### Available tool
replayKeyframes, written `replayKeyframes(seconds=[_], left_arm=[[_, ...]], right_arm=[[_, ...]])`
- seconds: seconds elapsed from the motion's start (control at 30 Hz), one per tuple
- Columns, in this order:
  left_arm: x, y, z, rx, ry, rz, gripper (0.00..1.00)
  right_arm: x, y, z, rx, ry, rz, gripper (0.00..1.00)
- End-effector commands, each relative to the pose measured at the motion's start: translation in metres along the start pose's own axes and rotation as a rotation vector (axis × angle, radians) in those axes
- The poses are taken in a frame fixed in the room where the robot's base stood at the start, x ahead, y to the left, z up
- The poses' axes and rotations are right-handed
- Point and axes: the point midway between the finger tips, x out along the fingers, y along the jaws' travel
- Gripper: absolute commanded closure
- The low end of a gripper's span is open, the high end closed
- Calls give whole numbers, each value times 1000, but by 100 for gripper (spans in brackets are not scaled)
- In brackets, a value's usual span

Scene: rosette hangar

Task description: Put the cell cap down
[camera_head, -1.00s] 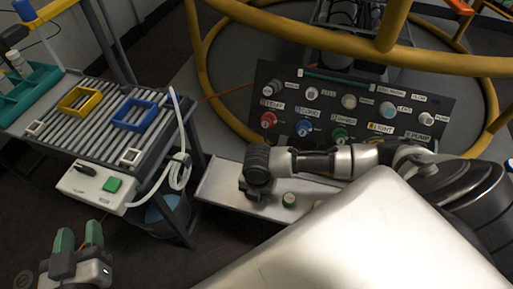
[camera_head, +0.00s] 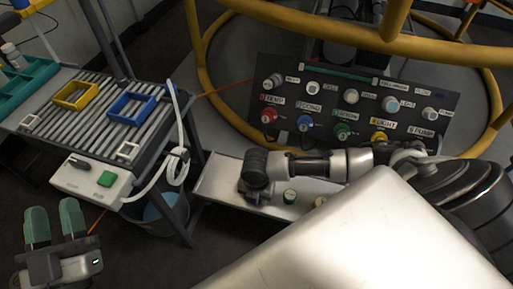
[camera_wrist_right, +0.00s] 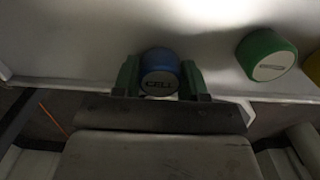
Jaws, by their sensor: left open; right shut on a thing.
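The cell cap (camera_wrist_right: 160,72) is blue with a dark CELL label on its face. In the right wrist view it sits between the green fingertips of my right gripper (camera_wrist_right: 160,78), which is shut on it. In the head view my right gripper (camera_head: 252,194) is over the left part of a pale shelf (camera_head: 218,182), and the cap is hidden there. I cannot tell whether the cap touches the shelf. My left gripper (camera_head: 56,224) is open and empty at the lower left, over the floor.
A dark panel (camera_head: 350,112) with knobs stands behind. A slatted table (camera_head: 62,122) with blue and yellow frames is at left. The shelf's left end is bare.

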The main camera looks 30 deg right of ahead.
Motion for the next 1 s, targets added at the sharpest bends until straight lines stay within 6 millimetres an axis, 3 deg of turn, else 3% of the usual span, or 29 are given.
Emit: replayKeyframes(seconds=[0.07, 0.1, 0.23, 0.6, 1.0], left_arm=[[0, 0, 0, 0, 2, 0, 57], [0, 0, 0, 0, 3, 0, 57], [0, 0, 0, 0, 3, 0, 57], [1, 0, 0, 0, -4, 0, 57], [-14, -9, 45, 12, -419, -23, 57]], right_arm=[[2, 0, 0, 0, 0, -1, 95], [2, 0, 0, 0, 0, -1, 53], [2, 0, 0, 0, 0, 0, 33], [-3, 0, 0, 0, 0, 1, 32], [-46, 0, 1, 0, -1, 1, 32]])
